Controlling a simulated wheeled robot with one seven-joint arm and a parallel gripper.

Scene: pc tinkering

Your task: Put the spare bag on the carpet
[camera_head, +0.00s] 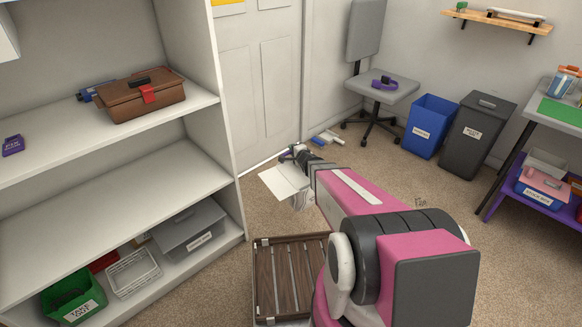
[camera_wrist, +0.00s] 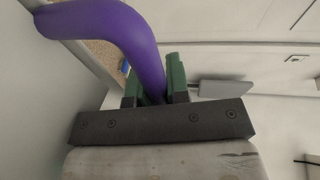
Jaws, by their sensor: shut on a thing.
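My gripper (camera_head: 298,157) is stretched out ahead, above the floor between the shelf unit and the door. In the wrist view its green fingers (camera_wrist: 154,88) are shut on a thick, curved purple handle (camera_wrist: 135,40). The beige carpet (camera_head: 400,180) covers the floor below and to the right.
A white shelf unit (camera_head: 110,200) on the left holds a brown toolbox (camera_head: 140,95) and several bins. A blue bin (camera_head: 431,125), a dark bin (camera_head: 478,132) and a chair (camera_head: 382,90) stand at the back right. Small items (camera_head: 327,138) lie by the door.

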